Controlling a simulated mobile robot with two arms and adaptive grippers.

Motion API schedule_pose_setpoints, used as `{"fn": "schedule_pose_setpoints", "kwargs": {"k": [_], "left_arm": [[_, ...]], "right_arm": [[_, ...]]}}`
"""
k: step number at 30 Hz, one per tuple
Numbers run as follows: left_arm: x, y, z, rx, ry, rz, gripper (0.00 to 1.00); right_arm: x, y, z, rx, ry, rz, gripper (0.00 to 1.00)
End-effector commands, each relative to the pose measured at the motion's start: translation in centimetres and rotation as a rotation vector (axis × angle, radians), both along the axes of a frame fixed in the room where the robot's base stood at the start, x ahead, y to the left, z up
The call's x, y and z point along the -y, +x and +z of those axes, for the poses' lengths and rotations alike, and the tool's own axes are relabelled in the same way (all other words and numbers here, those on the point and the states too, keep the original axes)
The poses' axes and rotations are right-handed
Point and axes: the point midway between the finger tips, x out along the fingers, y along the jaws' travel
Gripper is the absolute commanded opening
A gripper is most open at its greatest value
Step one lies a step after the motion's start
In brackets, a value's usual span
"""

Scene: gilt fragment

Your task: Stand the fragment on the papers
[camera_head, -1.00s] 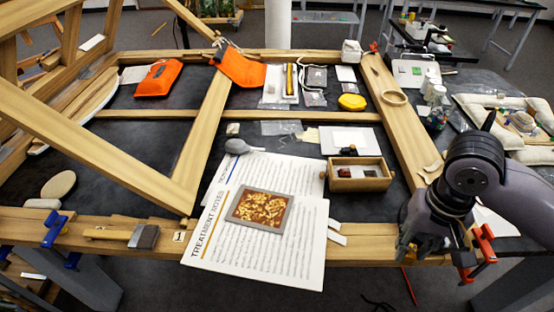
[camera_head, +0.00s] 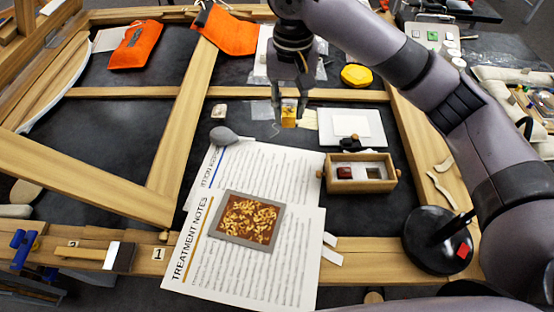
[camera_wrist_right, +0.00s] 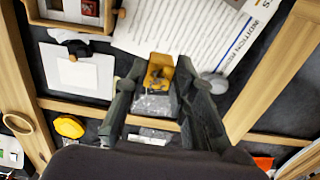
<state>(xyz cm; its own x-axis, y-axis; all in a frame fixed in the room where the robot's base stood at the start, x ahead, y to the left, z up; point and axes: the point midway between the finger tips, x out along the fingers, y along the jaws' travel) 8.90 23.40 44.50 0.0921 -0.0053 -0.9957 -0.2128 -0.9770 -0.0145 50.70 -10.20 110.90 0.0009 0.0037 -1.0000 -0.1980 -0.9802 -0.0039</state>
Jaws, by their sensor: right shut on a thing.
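A small gold-yellow fragment (camera_head: 289,115) is held between the fingertips of my right gripper (camera_head: 289,110), beyond the far edge of the papers. In the right wrist view, both dark fingers of the gripper (camera_wrist_right: 152,85) close on the fragment (camera_wrist_right: 158,72). Its underside and its height over the dark surface are unclear. The printed papers (camera_head: 270,290) overlap at the front middle, one headed "TREATMENT NOTES". They also show in the right wrist view (camera_wrist_right: 195,28). A flat framed gilt panel (camera_head: 248,218) lies on them. My left gripper is not in view.
A wooden two-part box (camera_head: 361,173) stands right of the papers, with a white tile (camera_head: 352,127) behind it. A grey rounded tool (camera_head: 232,135) lies at the papers' back edge. Wooden beams (camera_head: 190,120) cross the dark table. The papers' right front is bare.

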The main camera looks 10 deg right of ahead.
Motion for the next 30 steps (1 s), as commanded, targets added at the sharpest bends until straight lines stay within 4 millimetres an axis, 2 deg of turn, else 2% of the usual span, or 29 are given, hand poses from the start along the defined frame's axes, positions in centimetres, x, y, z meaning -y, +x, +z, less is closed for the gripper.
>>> {"fn": "schedule_pose_setpoints", "kwargs": {"k": [3,15,18,23,30], "left_arm": [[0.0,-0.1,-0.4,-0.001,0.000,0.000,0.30],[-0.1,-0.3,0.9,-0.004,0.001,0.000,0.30],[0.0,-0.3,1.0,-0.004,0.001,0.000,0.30],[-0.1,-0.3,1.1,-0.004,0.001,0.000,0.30],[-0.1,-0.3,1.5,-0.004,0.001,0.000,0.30]], "right_arm": [[-0.1,-0.2,-3.0,-0.010,0.000,0.001,0.03],[0.1,-0.2,-12.8,-0.005,-0.002,0.000,0.03],[0.0,-0.1,-14.3,-0.003,-0.001,0.001,0.03],[0.0,-0.1,-15.5,-0.003,0.000,0.000,0.03],[0.0,-0.2,-18.9,-0.003,0.000,0.001,0.03]]}}
